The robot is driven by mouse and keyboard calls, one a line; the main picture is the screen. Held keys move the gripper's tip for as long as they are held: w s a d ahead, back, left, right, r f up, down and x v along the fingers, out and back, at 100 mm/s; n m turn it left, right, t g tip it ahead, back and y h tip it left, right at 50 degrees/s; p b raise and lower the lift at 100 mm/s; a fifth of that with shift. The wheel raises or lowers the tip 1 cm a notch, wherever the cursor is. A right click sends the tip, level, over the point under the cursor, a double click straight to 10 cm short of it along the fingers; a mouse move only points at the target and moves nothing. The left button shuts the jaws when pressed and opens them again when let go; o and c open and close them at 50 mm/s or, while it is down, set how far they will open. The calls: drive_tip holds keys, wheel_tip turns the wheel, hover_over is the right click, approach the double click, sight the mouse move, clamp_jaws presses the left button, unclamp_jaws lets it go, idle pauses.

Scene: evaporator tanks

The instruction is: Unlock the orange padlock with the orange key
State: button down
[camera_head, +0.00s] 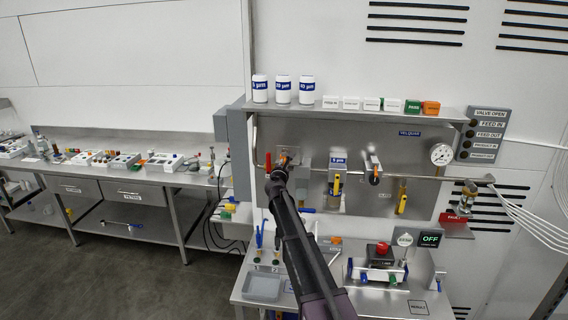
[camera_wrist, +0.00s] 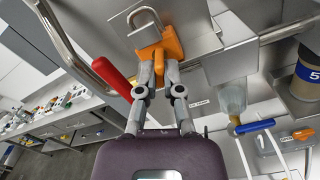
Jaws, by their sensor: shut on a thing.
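The orange padlock (camera_wrist: 147,36) shows at the top of the wrist view, with its grey U-shaped shackle above an orange body. It hangs by a steel plate on the wall panel. In the head view the padlock (camera_head: 284,155) is a small orange patch at my arm's end. My gripper (camera_wrist: 159,66) is shut on an orange piece right against the padlock, which I take as the orange key (camera_wrist: 173,45). The fingers hide part of it. I cannot tell how deep the key sits, or whether the shackle is locked.
A red handle (camera_wrist: 112,78) is close left of the fingers beside a bent pipe (camera_wrist: 62,30). A clear vessel (camera_wrist: 228,95) and blue handle (camera_wrist: 254,127) lie to the right. A workbench (camera_head: 262,288) stands below the panel. Floor at the left is clear.

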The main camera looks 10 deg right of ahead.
drive_tip(key=shift+m, duration=2.3)
drive_tip(key=shift+a+m, duration=0.1)
drive_tip(key=shift+m, duration=2.2)
